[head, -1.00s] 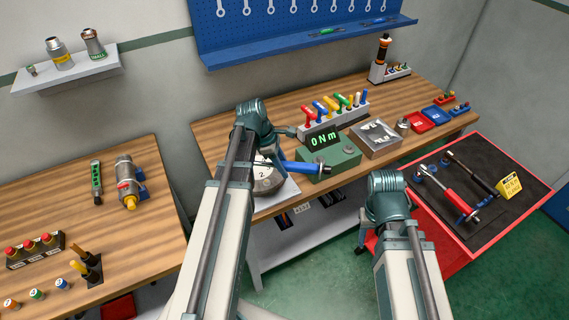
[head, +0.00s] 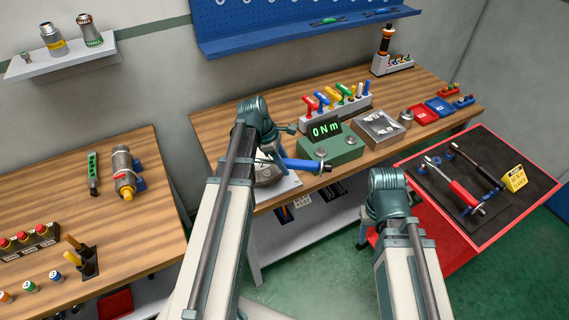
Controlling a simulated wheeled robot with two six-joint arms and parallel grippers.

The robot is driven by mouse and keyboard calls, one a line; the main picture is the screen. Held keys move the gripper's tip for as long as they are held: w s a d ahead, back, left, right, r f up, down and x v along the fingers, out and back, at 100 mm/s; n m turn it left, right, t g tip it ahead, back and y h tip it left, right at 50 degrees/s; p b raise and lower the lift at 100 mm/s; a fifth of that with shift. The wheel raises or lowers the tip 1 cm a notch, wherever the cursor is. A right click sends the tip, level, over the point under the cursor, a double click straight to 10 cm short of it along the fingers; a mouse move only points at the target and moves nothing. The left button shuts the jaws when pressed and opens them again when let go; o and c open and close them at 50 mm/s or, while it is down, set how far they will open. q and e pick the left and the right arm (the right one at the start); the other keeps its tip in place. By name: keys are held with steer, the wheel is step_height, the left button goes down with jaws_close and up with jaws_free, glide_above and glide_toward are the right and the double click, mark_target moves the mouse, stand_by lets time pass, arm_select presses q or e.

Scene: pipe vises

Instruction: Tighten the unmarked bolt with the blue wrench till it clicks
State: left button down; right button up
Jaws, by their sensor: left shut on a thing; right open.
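The blue wrench (head: 308,165) lies roughly level over the middle workbench, its handle end pointing right in front of the green torque tester. My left gripper (head: 280,158) is shut on the blue wrench near its left part. A round grey flanged piece (head: 265,178) on a light plate sits beneath, largely hidden by my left arm. The bolts and the wrench head are hidden, so I cannot tell which bolt it is on. My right gripper (head: 364,238) is open and empty, low in front of the bench beside the red cart.
The green tester (head: 330,148) reads "0 Nm". A grey tray (head: 380,130) and a rack of coloured handles (head: 335,103) stand behind. The red cart (head: 480,190) holds a red wrench (head: 466,195), a black wrench (head: 475,160) and a yellow sign (head: 515,178). The left bench carries a pipe fitting (head: 124,173).

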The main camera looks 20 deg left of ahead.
arm_select(q)
steer(key=shift+f+b, duration=1.35)
steer(key=shift+f, duration=0.05)
stand_by(1.9)
steer(key=shift+s, duration=0.1)
steer(key=shift+s+d+m+g, duration=0.2)
steer(key=shift+s+m+g, duration=0.2)
steer(key=shift+s+m, duration=0.55)
steer(key=shift+s, duration=0.1)
steer(key=shift+s+m+g, duration=0.3)
steer(key=shift+s+m, duration=0.45)
steer(key=shift+s, duration=0.25)
steer(key=shift+s+a+m, duration=0.1)
steer(key=shift+s+m, duration=0.4)
steer(key=shift+s, duration=0.05)
steer(key=shift+s+g, duration=0.2)
steer(key=shift+g, duration=0.1)
